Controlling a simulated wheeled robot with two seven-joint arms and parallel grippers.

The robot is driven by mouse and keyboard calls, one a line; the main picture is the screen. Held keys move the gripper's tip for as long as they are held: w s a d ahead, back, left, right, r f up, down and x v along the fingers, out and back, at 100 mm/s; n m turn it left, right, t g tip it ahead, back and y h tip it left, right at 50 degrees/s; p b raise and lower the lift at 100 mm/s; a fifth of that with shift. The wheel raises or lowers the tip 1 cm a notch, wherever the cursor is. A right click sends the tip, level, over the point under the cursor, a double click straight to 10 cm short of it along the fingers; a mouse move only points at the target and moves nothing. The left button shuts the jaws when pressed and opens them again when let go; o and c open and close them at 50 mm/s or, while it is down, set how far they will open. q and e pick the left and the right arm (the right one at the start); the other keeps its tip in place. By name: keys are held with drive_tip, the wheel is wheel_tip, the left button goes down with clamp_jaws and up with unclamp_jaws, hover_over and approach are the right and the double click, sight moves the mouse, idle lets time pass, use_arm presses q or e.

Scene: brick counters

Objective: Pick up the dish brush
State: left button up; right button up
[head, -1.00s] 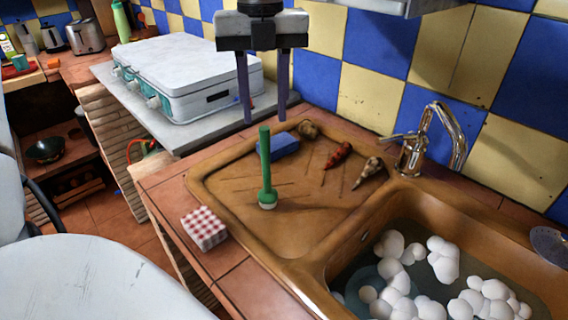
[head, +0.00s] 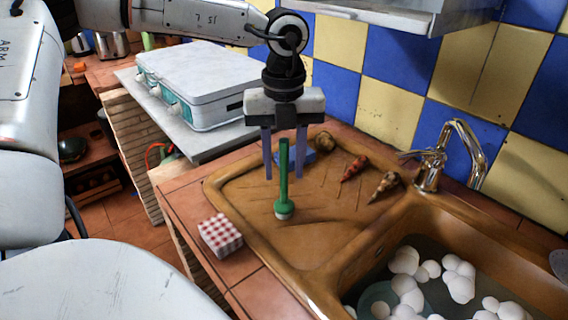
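The dish brush (head: 283,185) is green with a pale head. It stands upright, head down, on the brown drainboard (head: 245,205) of the sink. My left gripper (head: 283,178) points down from above, with its two fingers apart. The top of the brush handle shows between the fingers in the picture. I cannot tell whether the fingers are level with the handle in depth, and no contact shows. My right gripper is not in the head view.
A blue sponge (head: 309,157) lies just behind the brush, partly hidden by a finger. Vegetables (head: 355,168) lie to its right. A checkered box (head: 220,236) sits at the front left. The tap (head: 432,165) and the foamy sink basin (head: 385,245) are at right.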

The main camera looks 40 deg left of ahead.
use_arm(q)
clamp_jaws()
